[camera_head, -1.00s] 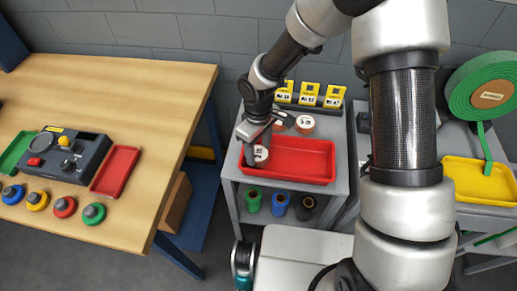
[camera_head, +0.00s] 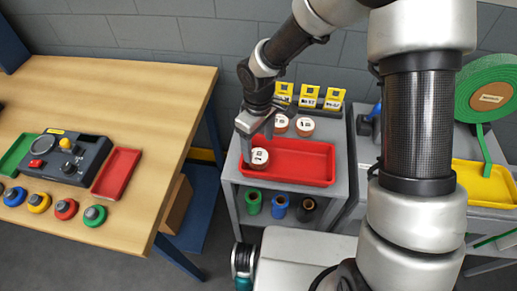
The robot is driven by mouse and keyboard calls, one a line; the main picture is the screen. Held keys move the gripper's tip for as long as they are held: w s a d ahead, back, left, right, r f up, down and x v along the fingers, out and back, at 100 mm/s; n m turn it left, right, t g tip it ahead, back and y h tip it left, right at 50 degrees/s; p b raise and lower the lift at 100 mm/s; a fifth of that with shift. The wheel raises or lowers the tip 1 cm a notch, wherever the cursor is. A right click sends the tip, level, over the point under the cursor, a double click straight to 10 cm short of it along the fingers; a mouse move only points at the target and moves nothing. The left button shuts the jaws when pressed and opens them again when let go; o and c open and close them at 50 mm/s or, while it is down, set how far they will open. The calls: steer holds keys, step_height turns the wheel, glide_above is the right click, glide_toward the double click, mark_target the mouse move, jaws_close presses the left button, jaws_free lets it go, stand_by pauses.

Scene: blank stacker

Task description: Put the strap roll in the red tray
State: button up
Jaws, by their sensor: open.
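A small strap roll (camera_head: 259,159) with a white labelled top and copper-brown side sits in the left end of the red tray (camera_head: 305,174) on the grey cart. My gripper (camera_head: 257,141) is open just above and behind this roll, with its fingers pointing down. One finger shows close to the roll's left side; whether it touches cannot be told. Two similar rolls, one on the left (camera_head: 281,124) and one on the right (camera_head: 305,126), stand behind the tray, in front of yellow number cards.
Yellow number cards (camera_head: 309,95) stand at the cart's back. Green, blue and black rolls (camera_head: 279,205) are on its lower shelf. A large green roll (camera_head: 488,94) and yellow tray (camera_head: 484,183) are right. Another red tray (camera_head: 116,172) lies on the wooden table.

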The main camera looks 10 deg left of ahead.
mark_target(259, 156)
step_height(259, 156, up, 8)
